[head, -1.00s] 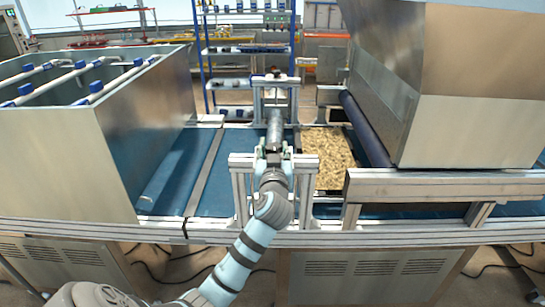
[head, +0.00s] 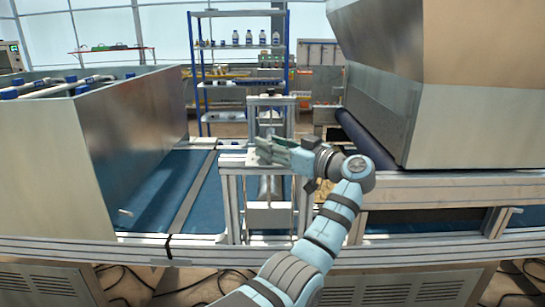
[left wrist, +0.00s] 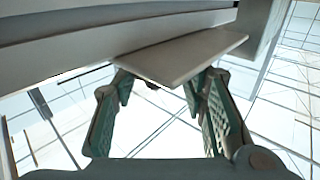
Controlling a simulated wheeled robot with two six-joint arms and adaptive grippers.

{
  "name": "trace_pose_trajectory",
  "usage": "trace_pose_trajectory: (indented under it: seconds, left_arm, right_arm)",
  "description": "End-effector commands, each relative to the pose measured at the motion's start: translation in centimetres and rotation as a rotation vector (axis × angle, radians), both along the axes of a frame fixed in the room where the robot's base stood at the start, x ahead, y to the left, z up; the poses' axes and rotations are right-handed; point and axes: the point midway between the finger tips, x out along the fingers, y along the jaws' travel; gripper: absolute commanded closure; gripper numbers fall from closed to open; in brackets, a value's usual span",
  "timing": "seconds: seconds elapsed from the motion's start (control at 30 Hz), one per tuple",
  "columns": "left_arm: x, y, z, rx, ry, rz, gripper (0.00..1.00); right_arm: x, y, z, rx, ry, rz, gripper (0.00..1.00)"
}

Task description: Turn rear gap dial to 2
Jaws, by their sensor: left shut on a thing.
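My left gripper (head: 268,152) reaches in from below, with its wrist to the right and its fingers pointing left, at the top of the near metal frame over the conveyor. In the left wrist view its two green-padded fingers (left wrist: 160,92) are shut on a pale flat plate (left wrist: 185,55), which sits at the fingertips. I cannot tell whether this plate is part of the rear gap dial, and no scale or number can be read. A second, farther metal frame (head: 291,122) stands behind. My right gripper is out of view.
A large metal hopper (head: 470,120) overhangs on the right, and a tall steel bin (head: 145,130) stands on the left. The blue conveyor belt (head: 205,210) runs below. A metal rail (head: 440,188) lies right of my forearm.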

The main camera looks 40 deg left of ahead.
Motion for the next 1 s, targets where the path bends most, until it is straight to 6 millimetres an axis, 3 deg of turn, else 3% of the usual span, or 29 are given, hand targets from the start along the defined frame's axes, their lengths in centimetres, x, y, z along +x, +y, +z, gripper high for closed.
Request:
trace_pose_trajectory:
  seconds: [0.67, 0.7, 0.8, 1.0]
  left_arm:
    - [0.13, 0.03, -0.11, -0.003, 0.003, 0.073, 0.89]
    - [0.13, 0.03, -0.11, -0.003, 0.003, 0.073, 0.58]
    - [0.13, 0.03, -0.11, -0.003, 0.003, 0.073, 0.42]
    - [0.14, 0.03, -0.08, -0.002, 0.003, 0.072, 0.4]
  right_arm:
    - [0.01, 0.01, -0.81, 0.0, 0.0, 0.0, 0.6]
    - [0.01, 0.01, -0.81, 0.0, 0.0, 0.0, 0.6]
    - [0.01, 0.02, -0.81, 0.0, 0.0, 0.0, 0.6]
    - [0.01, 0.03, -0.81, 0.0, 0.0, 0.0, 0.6]
